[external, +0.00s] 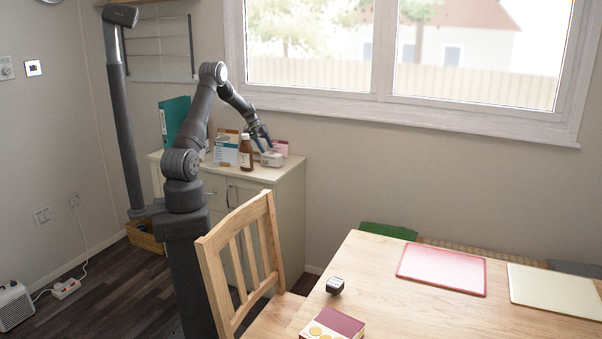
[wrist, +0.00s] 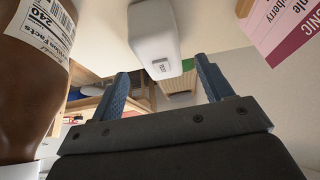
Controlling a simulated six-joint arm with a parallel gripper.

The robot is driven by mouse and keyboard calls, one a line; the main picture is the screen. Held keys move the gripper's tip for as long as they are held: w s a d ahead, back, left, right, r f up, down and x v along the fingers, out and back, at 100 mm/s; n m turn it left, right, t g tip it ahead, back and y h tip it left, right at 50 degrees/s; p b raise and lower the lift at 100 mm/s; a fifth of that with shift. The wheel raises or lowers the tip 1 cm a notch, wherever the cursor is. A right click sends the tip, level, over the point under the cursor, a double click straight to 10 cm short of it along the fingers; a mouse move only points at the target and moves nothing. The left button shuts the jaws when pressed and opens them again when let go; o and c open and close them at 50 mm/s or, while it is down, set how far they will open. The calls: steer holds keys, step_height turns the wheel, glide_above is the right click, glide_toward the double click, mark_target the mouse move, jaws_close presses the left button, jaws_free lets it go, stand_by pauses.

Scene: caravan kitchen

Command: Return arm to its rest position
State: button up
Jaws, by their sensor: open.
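My gripper (external: 264,142) is over the top of the cream cabinet (external: 285,176), beside a brown bottle (external: 245,153) and a small white item (external: 272,158). In the wrist view my gripper (wrist: 162,90) has its two blue-grey fingers spread apart with nothing held between them. The white item (wrist: 153,32) lies beyond the fingertips there. The brown bottle (wrist: 35,70) with a white label fills the left side of the wrist view. My arm reaches out from its column toward the cabinet, bent at the elbow.
Boxes (external: 226,148) and a teal folder (external: 174,118) stand on the cabinet. A pink-and-white box (wrist: 287,28) is close on the right in the wrist view. A wooden chair (external: 243,255) and a table (external: 382,315) stand in front. The window (external: 400,50) is behind.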

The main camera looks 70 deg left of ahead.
mark_target(271, 153)
steer(key=x, duration=0.5)
steer(key=shift+d+f, duration=0.1)
steer(key=shift+f, duration=0.15)
steer(key=shift+w+r, duration=0.15)
steer(key=shift+r, duration=1.75)
steer(key=shift+f, duration=0.1)
